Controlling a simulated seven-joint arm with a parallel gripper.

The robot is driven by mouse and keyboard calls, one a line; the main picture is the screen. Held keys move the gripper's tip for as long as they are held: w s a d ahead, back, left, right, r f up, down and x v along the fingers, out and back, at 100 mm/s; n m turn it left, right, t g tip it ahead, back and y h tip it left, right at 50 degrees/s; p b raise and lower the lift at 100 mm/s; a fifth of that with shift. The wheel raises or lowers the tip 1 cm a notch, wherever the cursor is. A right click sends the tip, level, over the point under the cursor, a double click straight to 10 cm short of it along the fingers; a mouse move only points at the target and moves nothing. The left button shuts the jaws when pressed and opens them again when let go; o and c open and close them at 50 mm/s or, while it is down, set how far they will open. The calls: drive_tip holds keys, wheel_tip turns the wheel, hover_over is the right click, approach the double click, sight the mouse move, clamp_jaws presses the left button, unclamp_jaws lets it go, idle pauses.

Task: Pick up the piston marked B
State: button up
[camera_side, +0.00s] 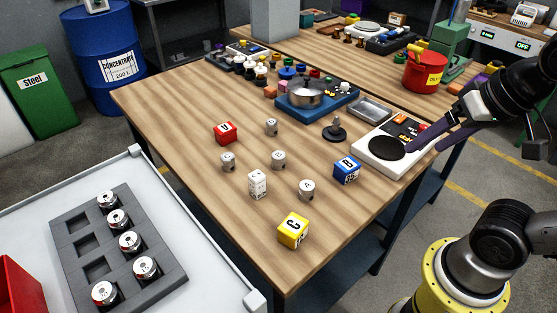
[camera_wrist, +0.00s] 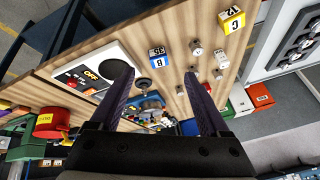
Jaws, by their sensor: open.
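Several small silver pistons stand apart on the wooden table in the side view: one at the back (camera_side: 271,126), one at the left (camera_side: 227,161), one in the middle (camera_side: 278,159) and one at the front (camera_side: 307,190). Their marks are small; the front one seems to read A, and I cannot tell surely which reads B. Pistons also show small in the wrist view (camera_wrist: 196,48). My gripper (camera_side: 422,146) is open and empty, at the right above the scale, well away from the pistons. Its two purple fingers are spread in the wrist view (camera_wrist: 157,76).
Lettered cubes stand near the pistons: red (camera_side: 225,132), white (camera_side: 257,184), blue (camera_side: 347,170) and yellow (camera_side: 293,230). A white scale (camera_side: 366,161), a dark stand (camera_side: 334,131) and a blue-based machine (camera_side: 290,111) lie beyond. A grey tray (camera_side: 84,244) holds more pistons at left.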

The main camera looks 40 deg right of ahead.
drive_tip(key=w+r+m, duration=0.7)
drive_tip(key=w+m, duration=0.1)
drive_tip(key=m, duration=0.1)
drive_tip(key=m+g, duration=0.6)
drive_tip(key=m, duration=0.2)
hover_over(278, 155)
drive_tip(key=f, duration=2.1)
drive_tip(key=shift+s+d, duration=0.1)
drive_tip(key=shift+s, duration=0.1)
drive_tip(key=shift+w+f, duration=0.2)
drive_tip(key=shift+f, duration=2.75)
drive_tip(key=shift+c, duration=0.2)
drive_tip(key=shift+r, duration=0.1)
clamp_jaws()
